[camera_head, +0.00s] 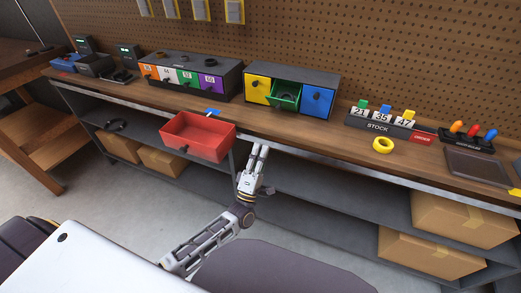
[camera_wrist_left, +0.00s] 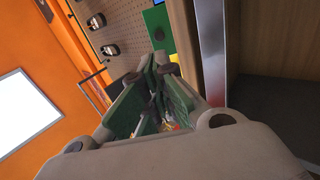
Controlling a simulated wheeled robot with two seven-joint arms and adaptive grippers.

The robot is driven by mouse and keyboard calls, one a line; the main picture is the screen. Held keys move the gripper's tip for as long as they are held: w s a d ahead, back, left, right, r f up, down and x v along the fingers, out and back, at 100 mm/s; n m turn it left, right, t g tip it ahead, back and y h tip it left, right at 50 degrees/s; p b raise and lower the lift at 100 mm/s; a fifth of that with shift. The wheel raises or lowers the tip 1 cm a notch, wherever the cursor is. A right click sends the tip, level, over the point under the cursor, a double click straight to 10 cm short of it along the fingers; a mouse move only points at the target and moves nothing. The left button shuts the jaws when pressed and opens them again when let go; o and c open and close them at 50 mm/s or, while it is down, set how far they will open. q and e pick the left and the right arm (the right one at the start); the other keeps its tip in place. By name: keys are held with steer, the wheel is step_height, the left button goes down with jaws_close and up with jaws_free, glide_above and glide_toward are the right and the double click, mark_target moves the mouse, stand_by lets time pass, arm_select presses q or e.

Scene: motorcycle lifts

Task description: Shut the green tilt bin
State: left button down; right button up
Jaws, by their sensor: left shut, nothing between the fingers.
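The green tilt bin (camera_head: 284,104) is in the dark cabinet on the bench, between a yellow bin front (camera_head: 257,87) and a blue bin front (camera_head: 318,100). It is tilted out at the top, and something dark lies inside. My left gripper (camera_head: 262,147) is shut and empty, at the bench's front edge, below and left of the bin and apart from it. In the left wrist view the fingers (camera_wrist_left: 160,62) are close together; a green surface (camera_wrist_left: 158,24) lies beyond them, and I cannot tell if it is the bin. My right gripper is not in view.
A red open drawer or tray (camera_head: 215,145) juts past the bench edge left of my left gripper. A yellow tape roll (camera_head: 383,145) and a stock number display (camera_head: 380,127) stand to the right. The benchtop in front of the green bin looks clear.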

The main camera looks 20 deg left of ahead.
arm_select(q)
glide_toward(276, 101)
steer(key=x, duration=0.3)
steer(key=shift+w+r, duration=0.15)
steer(key=shift+r, duration=0.25)
steer(key=shift+w+r, duration=0.2)
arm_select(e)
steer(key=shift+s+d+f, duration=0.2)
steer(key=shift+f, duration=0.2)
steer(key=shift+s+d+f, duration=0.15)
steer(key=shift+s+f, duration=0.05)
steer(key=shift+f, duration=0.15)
arm_select(q)
steer(key=shift+p, duration=0.35)
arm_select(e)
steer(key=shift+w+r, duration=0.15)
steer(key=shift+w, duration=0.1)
